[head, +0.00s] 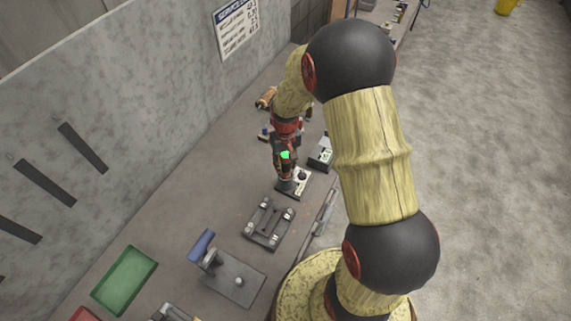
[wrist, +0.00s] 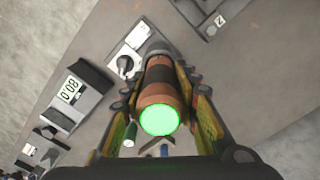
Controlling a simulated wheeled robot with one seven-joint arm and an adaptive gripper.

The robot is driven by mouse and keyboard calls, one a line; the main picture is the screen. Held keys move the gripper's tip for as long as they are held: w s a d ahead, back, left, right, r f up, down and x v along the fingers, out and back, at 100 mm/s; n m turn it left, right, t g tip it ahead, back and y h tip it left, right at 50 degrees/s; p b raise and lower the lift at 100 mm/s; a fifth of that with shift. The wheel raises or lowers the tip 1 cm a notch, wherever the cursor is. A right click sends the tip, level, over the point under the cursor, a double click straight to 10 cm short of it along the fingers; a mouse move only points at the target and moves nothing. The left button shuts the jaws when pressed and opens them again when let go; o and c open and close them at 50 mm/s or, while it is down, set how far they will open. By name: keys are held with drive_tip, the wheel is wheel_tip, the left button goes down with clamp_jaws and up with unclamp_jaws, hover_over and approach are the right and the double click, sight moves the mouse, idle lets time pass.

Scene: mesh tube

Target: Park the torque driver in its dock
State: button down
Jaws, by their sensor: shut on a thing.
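The torque driver has an orange-brown body and a glowing green end cap, which shows in the head view (head: 285,155) and in the wrist view (wrist: 160,118). My gripper (head: 286,143) is shut around its body, with a finger on each side in the wrist view (wrist: 163,88). The driver stands about upright, its dark lower end down by a small pale plate with a dark round part (head: 302,180), which looks like the dock. That plate also shows beyond the driver in the wrist view (wrist: 130,48). I cannot tell whether the driver's end touches or sits in it.
A box with a numeric display (wrist: 76,91) stands close beside the plate. A dark fixture with several posts (head: 268,223) lies nearer, then a grey plate with a blue-handled part (head: 236,276). A green tray (head: 124,280) is at lower left. The wall-side bench is mostly clear.

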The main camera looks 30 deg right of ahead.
drive_tip(key=shift+f, duration=0.3)
drive_tip(key=c, duration=1.3)
unclamp_jaws()
drive_tip(key=shift+c, duration=0.2)
drive_tip(key=shift+o, duration=0.4)
wheel_tip(320, 180, up, 12)
